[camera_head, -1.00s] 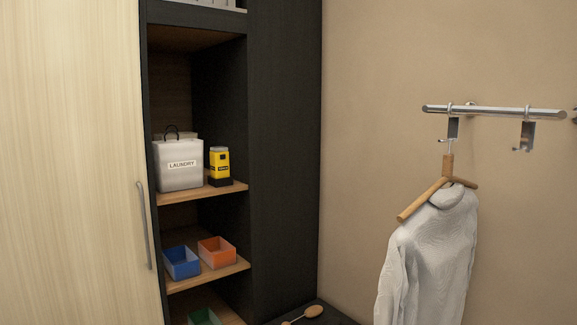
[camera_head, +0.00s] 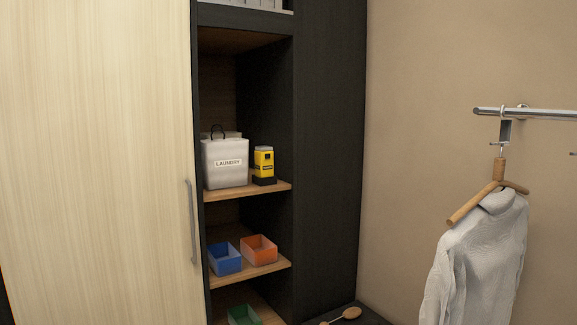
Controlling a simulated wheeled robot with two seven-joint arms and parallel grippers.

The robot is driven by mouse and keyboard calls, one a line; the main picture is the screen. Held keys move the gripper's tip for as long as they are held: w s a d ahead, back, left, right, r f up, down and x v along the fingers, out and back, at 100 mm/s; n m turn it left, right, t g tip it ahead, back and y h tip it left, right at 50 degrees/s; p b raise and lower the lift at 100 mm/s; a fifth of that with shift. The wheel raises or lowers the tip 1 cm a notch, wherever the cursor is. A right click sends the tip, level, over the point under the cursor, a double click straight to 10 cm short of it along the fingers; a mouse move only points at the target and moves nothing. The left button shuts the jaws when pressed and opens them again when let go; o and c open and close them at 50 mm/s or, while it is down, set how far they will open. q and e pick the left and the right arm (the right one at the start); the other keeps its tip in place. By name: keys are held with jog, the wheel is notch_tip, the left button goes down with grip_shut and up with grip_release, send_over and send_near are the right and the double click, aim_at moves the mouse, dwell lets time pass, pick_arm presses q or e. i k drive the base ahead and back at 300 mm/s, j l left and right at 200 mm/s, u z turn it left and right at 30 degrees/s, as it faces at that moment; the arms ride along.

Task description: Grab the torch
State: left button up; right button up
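A yellow and black torch (camera_head: 263,163) stands upright on a wooden shelf in the dark open cabinet. It has a grey top and sits on a dark base. A white bag labelled LAUNDRY (camera_head: 225,163) stands just left of it on the same shelf, with a small gap between them. Neither of my grippers shows in the head view.
A blue box (camera_head: 225,259) and an orange box (camera_head: 259,249) sit on the shelf below, with a green box (camera_head: 243,316) lower down. A pale door (camera_head: 95,160) with a grey handle (camera_head: 192,222) covers the left. A white sweater (camera_head: 480,262) hangs at the right.

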aim_at(264, 168)
jog(key=i+j+u, duration=0.1)
jog(key=i, duration=1.15)
jog(key=i+j+z, duration=0.1)
jog(key=z, duration=0.25)
jog(key=i+j+z, duration=0.2)
jog(key=z, duration=0.15)
jog(key=i+j+z, duration=0.35)
jog(key=k+l, duration=0.05)
jog(key=l, duration=0.05)
